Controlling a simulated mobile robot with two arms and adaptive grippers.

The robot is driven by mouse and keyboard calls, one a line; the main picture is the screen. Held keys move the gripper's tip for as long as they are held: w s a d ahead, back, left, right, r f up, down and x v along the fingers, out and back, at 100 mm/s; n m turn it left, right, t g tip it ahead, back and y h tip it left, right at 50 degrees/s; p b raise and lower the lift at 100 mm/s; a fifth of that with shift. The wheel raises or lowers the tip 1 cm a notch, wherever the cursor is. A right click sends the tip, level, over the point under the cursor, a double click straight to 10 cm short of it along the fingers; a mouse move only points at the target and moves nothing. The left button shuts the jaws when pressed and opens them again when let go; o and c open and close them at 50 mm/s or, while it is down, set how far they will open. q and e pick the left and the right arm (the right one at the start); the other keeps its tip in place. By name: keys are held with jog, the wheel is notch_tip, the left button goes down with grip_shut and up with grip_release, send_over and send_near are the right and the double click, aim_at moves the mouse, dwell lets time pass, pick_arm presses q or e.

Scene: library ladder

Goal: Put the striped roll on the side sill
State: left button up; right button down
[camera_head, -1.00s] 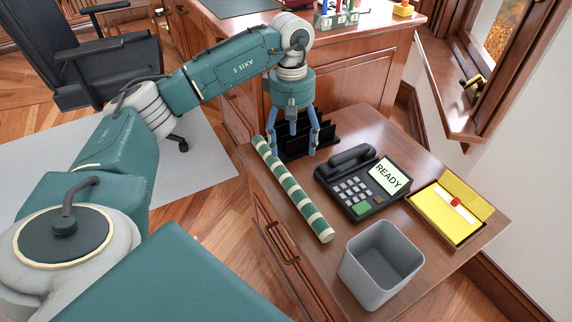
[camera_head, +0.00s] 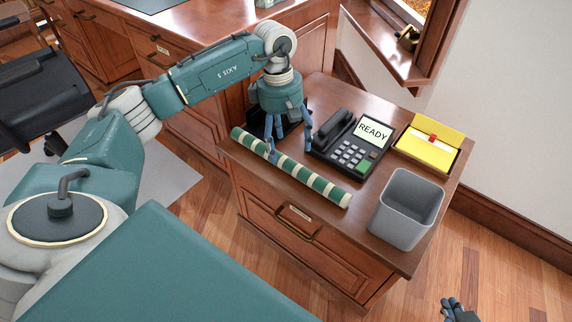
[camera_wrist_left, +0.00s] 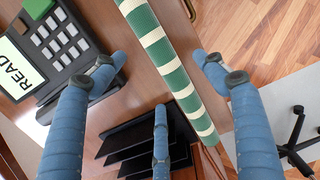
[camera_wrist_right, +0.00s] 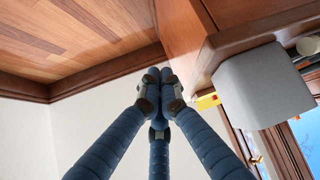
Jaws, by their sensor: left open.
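The green and cream striped roll (camera_head: 310,180) lies along the front edge of the small wooden cabinet top. My left gripper (camera_head: 285,146) is open above the roll's far-left half. A wooden window sill (camera_head: 383,45) is at the upper right, probably the side sill. My right gripper (camera_head: 456,310) is at the lower right edge, empty; its fingertips meet in the right wrist view (camera_wrist_right: 158,92).
On the cabinet top (camera_head: 325,92) are a phone reading READY (camera_head: 350,143), a yellow notepad tray (camera_head: 431,148), a grey bin (camera_head: 407,210) and a black file rack partly behind my left gripper. A brass item (camera_head: 408,38) sits on the sill.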

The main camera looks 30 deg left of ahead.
aim_at(288, 155)
pick_arm(q)
jog(key=shift+f, duration=0.8)
jog(key=f, duration=0.1)
jog(key=f+b, duration=0.1)
jog(key=f, duration=0.3)
jog(key=shift+d+b, duration=0.25)
jog(key=shift+b, duration=0.1)
pick_arm(e)
jog(key=w+a+r+t+y, duration=0.1)
jog(key=w+a+r+t, duration=0.2)
jog(key=w+r+t, duration=0.2)
notch_tip(288, 155, up, 3)
jog(key=shift+w+r, duration=0.2)
jog(key=shift+w, duration=0.6)
pick_arm(q)
jog(key=shift+r, duration=0.1)
jog(key=shift+c, duration=0.2)
jog(key=c, duration=1.7)
jog(key=shift+w+r, duration=0.1)
